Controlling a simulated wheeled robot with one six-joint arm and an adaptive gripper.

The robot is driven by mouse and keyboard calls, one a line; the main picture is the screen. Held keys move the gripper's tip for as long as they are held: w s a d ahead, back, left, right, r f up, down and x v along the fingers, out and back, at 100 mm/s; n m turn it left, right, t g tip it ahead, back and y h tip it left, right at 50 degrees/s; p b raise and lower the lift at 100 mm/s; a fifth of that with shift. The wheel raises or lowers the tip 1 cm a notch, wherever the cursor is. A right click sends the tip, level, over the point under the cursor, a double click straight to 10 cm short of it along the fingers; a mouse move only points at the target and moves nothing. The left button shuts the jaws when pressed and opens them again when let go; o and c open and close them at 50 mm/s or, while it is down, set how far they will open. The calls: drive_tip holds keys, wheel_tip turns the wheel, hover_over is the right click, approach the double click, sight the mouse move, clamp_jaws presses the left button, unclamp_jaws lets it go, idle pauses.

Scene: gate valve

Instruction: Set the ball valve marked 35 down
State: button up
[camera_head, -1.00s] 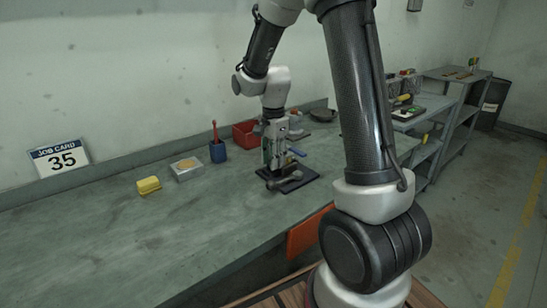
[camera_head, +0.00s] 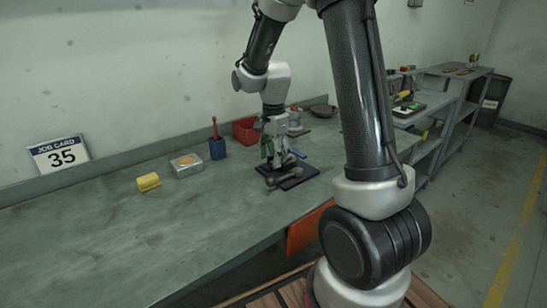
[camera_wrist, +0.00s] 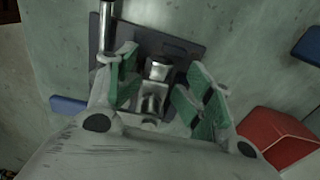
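A silver metal valve body (camera_wrist: 157,68) lies between my fingers in the wrist view, over a dark plate (camera_wrist: 185,47). A blue lever (camera_wrist: 68,104) sticks out to the left there; it also shows right of my gripper in the head view (camera_head: 299,154). No number is readable on the valve. My gripper (camera_wrist: 165,85) has green-padded fingers spread apart, with gaps beside the metal. In the head view my gripper (camera_head: 277,157) is low over the dark plate (camera_head: 296,180) on the bench. The fingers hide much of the valve.
A job card reading 35 (camera_head: 60,155) leans at the wall. On the bench stand a yellow block (camera_head: 148,182), a silver box (camera_head: 187,165), a blue cup (camera_head: 217,149) with a red tool, and a red bin (camera_head: 245,131). The bench's front left is clear.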

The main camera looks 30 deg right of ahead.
wheel_tip(320, 180, up, 12)
drive_tip(key=s+r+n+t, duration=0.2)
drive_tip(key=s+n, duration=0.6)
drive_tip(key=s, duration=0.3)
drive_tip(key=s+r+n+t, duration=0.2)
drive_tip(key=s+n, duration=0.5)
drive_tip(key=s, duration=0.5)
drive_tip(key=shift+s+d+r+n+t, duration=0.2)
drive_tip(key=shift+d+r+n+t, duration=0.1)
drive_tip(key=shift+d+r+n, duration=0.15)
drive_tip(key=shift+r, duration=0.1)
